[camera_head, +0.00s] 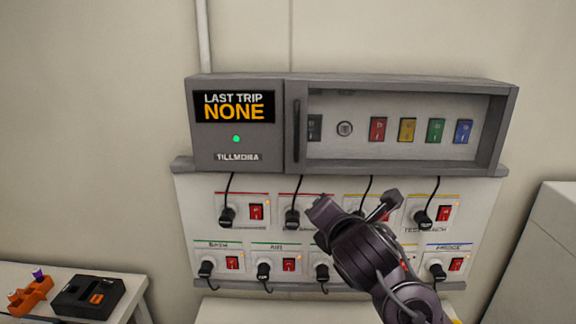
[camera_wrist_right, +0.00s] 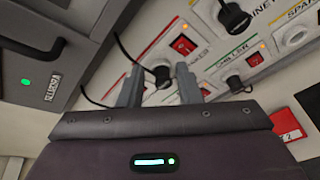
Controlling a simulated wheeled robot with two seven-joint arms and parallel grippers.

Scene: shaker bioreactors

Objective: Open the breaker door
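The breaker box (camera_head: 235,145) is a grey wall unit with a screen reading "LAST TRIP NONE" and a green light. Its breaker door (camera_head: 400,90) is a grey frame with a clear window, and it looks closed. A dark vertical handle (camera_head: 297,130) is on the door's left side. Several coloured breakers show behind the window. My right gripper (camera_head: 356,206) is open and empty, below the door and in front of the socket panel. In the right wrist view its two fingers (camera_wrist_right: 159,85) stand apart, and a dark handle (camera_wrist_right: 35,48) shows at upper left. My left gripper is out of view.
The white socket panel (camera_head: 335,235) below the box has several black plugs with hanging cables and red switches. A table (camera_head: 130,290) at lower left holds a black device (camera_head: 88,297) and an orange item (camera_head: 30,295). A pale cabinet (camera_head: 540,260) stands at right.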

